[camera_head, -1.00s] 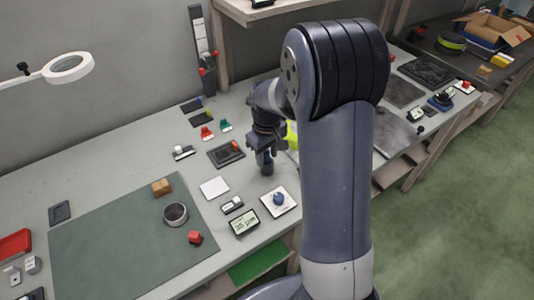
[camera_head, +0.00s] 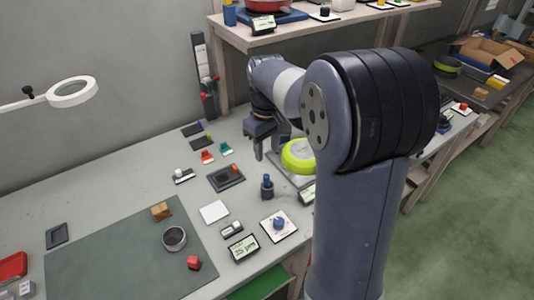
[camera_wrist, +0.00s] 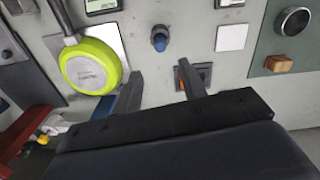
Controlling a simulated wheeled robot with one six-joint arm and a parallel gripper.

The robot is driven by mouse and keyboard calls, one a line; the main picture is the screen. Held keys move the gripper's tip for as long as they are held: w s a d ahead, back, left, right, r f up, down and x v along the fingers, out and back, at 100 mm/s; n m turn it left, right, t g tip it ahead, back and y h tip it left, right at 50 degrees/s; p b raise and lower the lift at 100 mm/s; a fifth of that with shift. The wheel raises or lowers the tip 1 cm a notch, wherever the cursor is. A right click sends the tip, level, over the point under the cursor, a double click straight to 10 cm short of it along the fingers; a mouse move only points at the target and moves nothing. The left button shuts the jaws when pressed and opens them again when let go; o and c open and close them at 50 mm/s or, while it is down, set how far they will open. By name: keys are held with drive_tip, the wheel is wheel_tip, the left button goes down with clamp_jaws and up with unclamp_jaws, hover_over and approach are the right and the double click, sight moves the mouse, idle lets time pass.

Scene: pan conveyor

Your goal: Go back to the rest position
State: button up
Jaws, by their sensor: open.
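My gripper (camera_head: 267,150) is open and empty, held above the back part of the bench. In the wrist view my gripper (camera_wrist: 158,82) shows its two fingers spread apart with nothing between them. A dark post with a blue top (camera_head: 267,187) stands upright on the bench in front of the gripper, apart from the fingers. It also shows beyond the fingertips in the wrist view (camera_wrist: 160,40). A lime-green pan (camera_head: 298,156) lies to the right of the gripper, partly hidden by my arm; the wrist view shows its round base and handle (camera_wrist: 90,66).
A green mat (camera_head: 125,250) holds a metal ring (camera_head: 174,238), a red cube (camera_head: 194,262) and a wooden block (camera_head: 161,211). A magnifier lamp (camera_head: 73,92) overhangs the left. A shelf (camera_head: 340,28) runs above the back right. Small switches and displays occupy the bench's middle.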

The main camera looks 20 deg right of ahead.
sight(267, 175)
drive_tip(key=shift+f, duration=0.15)
wheel_tip(267, 175, down, 12)
drive_tip(key=shift+r, duration=0.2)
drive_tip(key=shift+w+r, duration=0.1)
drive_tip(key=shift+r, duration=1.7)
drive_tip(key=shift+f, duration=0.15)
